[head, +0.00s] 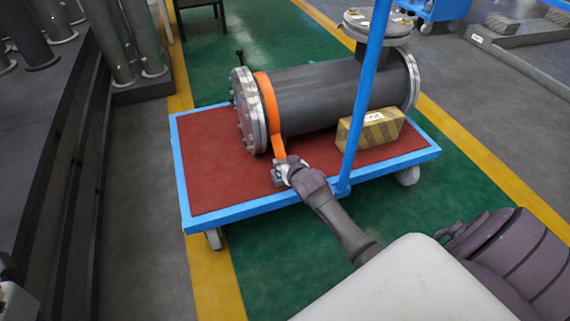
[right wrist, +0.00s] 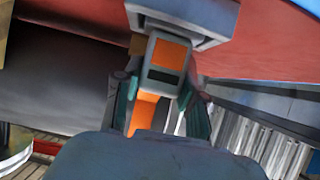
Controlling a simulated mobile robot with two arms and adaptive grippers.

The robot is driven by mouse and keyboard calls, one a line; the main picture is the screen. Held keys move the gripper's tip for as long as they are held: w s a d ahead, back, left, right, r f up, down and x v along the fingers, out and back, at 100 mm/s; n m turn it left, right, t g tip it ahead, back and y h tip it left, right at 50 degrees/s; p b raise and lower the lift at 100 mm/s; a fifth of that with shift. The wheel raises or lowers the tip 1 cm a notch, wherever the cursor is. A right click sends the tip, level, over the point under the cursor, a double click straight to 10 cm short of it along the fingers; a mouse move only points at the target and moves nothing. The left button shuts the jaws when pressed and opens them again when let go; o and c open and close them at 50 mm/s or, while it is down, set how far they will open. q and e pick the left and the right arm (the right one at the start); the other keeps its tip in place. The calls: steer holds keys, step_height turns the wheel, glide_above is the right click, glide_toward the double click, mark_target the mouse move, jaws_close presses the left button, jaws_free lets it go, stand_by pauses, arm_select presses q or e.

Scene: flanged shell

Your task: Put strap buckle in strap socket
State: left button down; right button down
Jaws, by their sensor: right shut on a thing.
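An orange strap (head: 268,105) wraps around the dark grey flanged shell (head: 325,92), which lies on a cart. Its lower end hangs down to my right gripper (head: 284,172) near the cart's front edge. In the right wrist view, the strap buckle (right wrist: 166,66), grey with an orange face and a dark slot, sits between the gripper's two fingers, which are shut on it. The grey strap socket (right wrist: 183,22) is right beyond the buckle's far end. I cannot tell if they touch or overlap. In the head view the gripper mostly hides buckle and socket. My left gripper is not in view.
The red-topped cart (head: 212,190) has a blue rim. Its blue upright post (head: 361,110) stands just right of my right gripper. A taped wooden block (head: 371,129) rests against the shell. Bare red deck lies left of the gripper. Grey pipes (head: 133,40) stand at the left.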

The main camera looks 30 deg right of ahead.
steer(key=c, duration=0.7)
jaws_free()
steer(key=shift+f, duration=0.1)
